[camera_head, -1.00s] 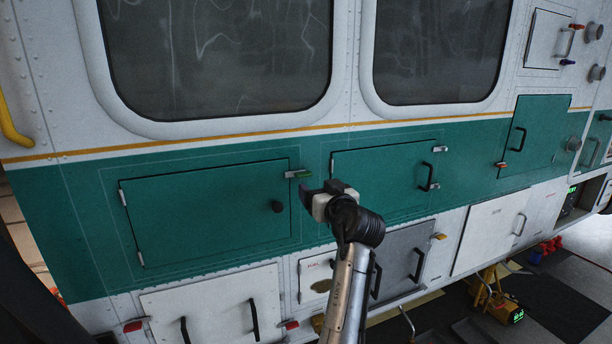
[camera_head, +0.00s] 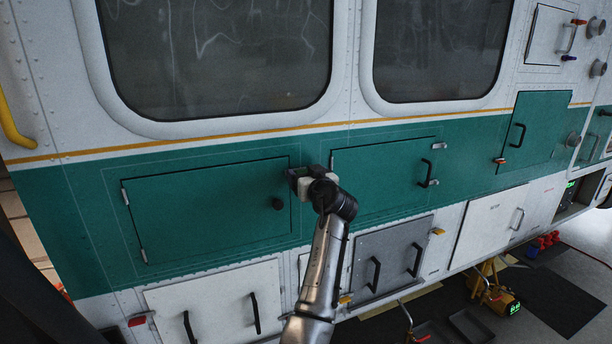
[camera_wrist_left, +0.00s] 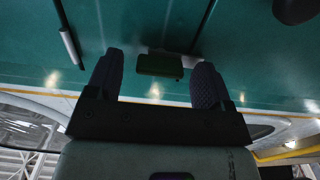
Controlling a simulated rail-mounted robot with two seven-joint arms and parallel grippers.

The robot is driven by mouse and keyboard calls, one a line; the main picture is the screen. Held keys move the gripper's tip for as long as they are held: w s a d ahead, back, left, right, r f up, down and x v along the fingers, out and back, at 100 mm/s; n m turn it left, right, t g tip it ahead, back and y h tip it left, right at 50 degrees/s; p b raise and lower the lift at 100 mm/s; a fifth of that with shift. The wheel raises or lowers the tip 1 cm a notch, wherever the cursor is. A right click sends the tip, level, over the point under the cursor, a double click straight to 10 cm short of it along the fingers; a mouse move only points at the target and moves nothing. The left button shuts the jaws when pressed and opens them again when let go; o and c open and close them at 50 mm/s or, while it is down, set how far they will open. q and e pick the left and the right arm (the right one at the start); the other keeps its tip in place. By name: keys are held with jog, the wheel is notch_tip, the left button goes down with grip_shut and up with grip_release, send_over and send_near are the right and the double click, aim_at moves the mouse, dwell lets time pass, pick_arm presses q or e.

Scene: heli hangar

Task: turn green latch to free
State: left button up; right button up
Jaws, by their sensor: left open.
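The green latch (camera_wrist_left: 160,65) shows in the left wrist view as a short dark green bar on the teal panel, between my two open fingers and apart from both. In the head view it is hidden behind my left gripper (camera_head: 301,177), which is at the upper right corner of the left green door (camera_head: 205,210). My left gripper is open with nothing held; whether the fingers touch the panel I cannot tell. My right gripper is not in view.
The door's black knob (camera_head: 278,204) is just left of and below my left gripper. A second green door (camera_head: 385,180) with a black handle (camera_head: 425,172) is to the right. A grey panel (camera_head: 390,255) is below. A yellow device (camera_head: 495,297) stands on the floor.

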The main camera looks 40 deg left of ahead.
pick_arm(q)
jog(key=c, duration=0.9)
jog(key=shift+m, duration=0.3)
jog(key=m+p, duration=1.1)
jog(key=m, duration=0.6)
jog(key=shift+m, duration=0.3)
jog(key=o, duration=0.9)
